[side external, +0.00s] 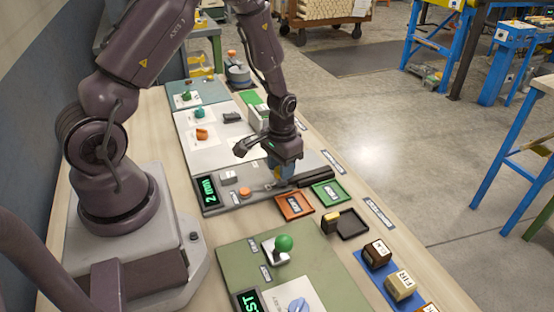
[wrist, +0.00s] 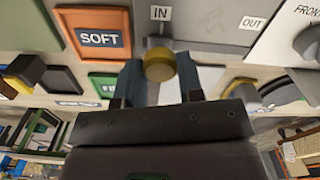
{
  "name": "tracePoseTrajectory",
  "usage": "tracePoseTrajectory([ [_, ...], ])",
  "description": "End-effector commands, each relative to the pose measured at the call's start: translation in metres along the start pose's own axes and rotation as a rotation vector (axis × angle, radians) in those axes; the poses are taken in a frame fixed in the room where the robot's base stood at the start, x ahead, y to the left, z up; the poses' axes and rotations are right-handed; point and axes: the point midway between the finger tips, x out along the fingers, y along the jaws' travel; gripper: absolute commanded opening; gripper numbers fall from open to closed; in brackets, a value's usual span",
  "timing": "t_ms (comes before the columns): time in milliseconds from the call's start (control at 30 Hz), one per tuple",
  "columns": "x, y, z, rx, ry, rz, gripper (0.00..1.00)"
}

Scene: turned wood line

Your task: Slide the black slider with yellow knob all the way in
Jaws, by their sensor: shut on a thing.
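My gripper (side external: 281,175) is low over the grey panel with the green "2 mm" display (side external: 208,190). In the wrist view its blue fingers (wrist: 158,80) are shut on the yellow knob (wrist: 158,64), one finger on each side. The knob sits just below the IN label (wrist: 160,13), well left of the OUT label (wrist: 253,23). In the side view the knob is hidden by my gripper. A long black part (side external: 316,178) shows right of the gripper on the same panel; how it joins the knob is hidden.
An orange SOFT tray (side external: 281,201) and a green tray (side external: 341,198) lie close by on the bench. A yellow-and-black block (side external: 331,221) stands beside a black tray (side external: 353,232). An orange button (side external: 245,192) is left of my gripper. A green ball knob (side external: 284,242) stands on the nearer panel.

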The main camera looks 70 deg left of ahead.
Motion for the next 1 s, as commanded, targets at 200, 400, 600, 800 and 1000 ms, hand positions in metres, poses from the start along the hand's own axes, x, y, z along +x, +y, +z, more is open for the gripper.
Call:
tracePoseTrajectory([
  [200, 0.0, 0.008, 0.002, 0.001, -0.002, 0.002, 0.0],
  [400, 0.0, 0.009, 0.003, 0.003, -0.004, 0.004, 0.53],
  [600, 0.0, 0.007, 0.002, 0.002, -0.002, 0.002, 0.6],
  [800, -0.005, 0.006, 0.001, 0.001, 0.002, 0.001, 0.6],
  [1000, -0.037, 0.006, 0.0, 0.001, 0.007, 0.0, 0.6],
])
